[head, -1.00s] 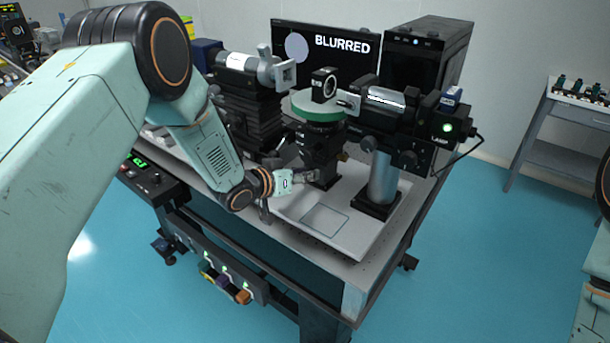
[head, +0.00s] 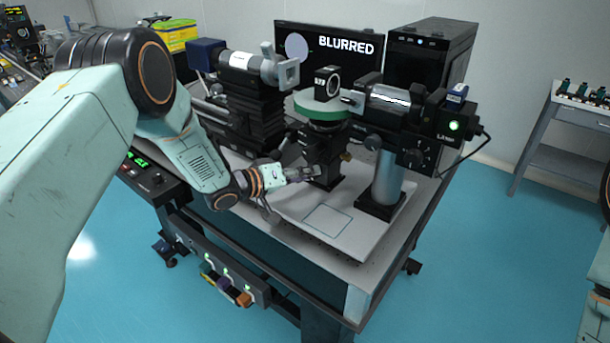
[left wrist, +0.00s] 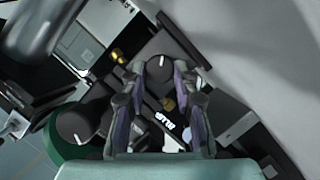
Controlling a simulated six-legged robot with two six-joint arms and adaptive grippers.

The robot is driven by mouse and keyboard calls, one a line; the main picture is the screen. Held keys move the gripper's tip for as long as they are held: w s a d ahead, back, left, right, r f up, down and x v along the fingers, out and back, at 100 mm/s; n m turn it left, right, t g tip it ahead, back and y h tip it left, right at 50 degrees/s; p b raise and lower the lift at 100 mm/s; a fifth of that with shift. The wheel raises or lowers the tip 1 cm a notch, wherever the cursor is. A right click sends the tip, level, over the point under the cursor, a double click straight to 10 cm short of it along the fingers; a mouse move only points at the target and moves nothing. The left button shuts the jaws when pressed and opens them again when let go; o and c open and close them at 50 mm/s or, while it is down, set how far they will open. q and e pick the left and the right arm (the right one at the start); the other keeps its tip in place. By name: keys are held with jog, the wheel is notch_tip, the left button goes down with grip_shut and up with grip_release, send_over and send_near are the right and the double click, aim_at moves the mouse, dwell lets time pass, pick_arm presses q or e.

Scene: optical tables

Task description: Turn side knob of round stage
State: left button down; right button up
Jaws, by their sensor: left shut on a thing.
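The round stage (head: 322,112) has a green rim and stands on a black post in the middle of the optical table. A small black mount (head: 326,82) sits on top of it. My left gripper (head: 312,172) reaches low to the post from the left. In the left wrist view my left gripper (left wrist: 161,72) has its two fingers closed around a black side knob (left wrist: 159,68) with a white mark. In the head view the fingers hide this knob. Part of the green rim (left wrist: 62,146) shows at lower left in the wrist view. My right gripper is out of view.
A laser unit (head: 440,125) on a silver post (head: 383,180) stands right of the stage. A lens tube on a black stand (head: 255,110) is to the left. A monitor (head: 345,45) behind reads "BLURRED". The white plate (head: 345,235) in front is clear.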

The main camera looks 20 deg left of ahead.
pick_arm(q)
jog(key=shift+s+f, duration=0.2)
jog(key=shift+f, duration=0.1)
jog(key=c, duration=1.5)
grip_release()
jog(key=shift+o, duration=1)
jog(key=shift+w+r, duration=0.1)
jog(key=shift+r, duration=0.05)
jog(key=shift+r, duration=0.1)
jog(key=v, duration=1.2)
jog(key=shift+o, duration=0.4)
